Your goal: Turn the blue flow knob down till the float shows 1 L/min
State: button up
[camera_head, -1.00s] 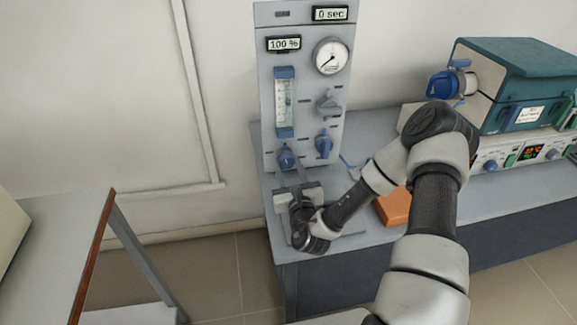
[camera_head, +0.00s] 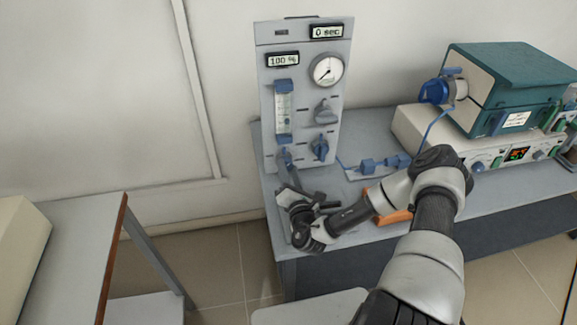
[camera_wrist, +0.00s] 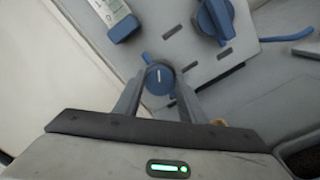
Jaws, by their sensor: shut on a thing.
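The blue flow knob (camera_head: 284,160) is low on the grey gas panel (camera_head: 333,112), below the flow tube (camera_head: 284,108). The wrist view shows the small round knob (camera_wrist: 159,78) with a white line on its face. My gripper (camera_wrist: 158,88) is shut on this knob, with one finger on each side. In the head view my gripper (camera_head: 286,165) reaches up to the knob from the lower front and its body is tilted. The tube shows a scale between blue end caps, but the float is too small to read.
A round gauge (camera_head: 327,70) is higher up. A teal furnace (camera_head: 515,85) stands right on the bench. An orange block (camera_head: 394,217) lies partly behind my arm.

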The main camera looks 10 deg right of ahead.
jog(key=shift+m+p, duration=0.4)
jog(key=shift+m, duration=0.4)
jog(key=shift+f, duration=0.1)
jog(key=o, duration=1)
jog(key=shift+o, duration=0.2)
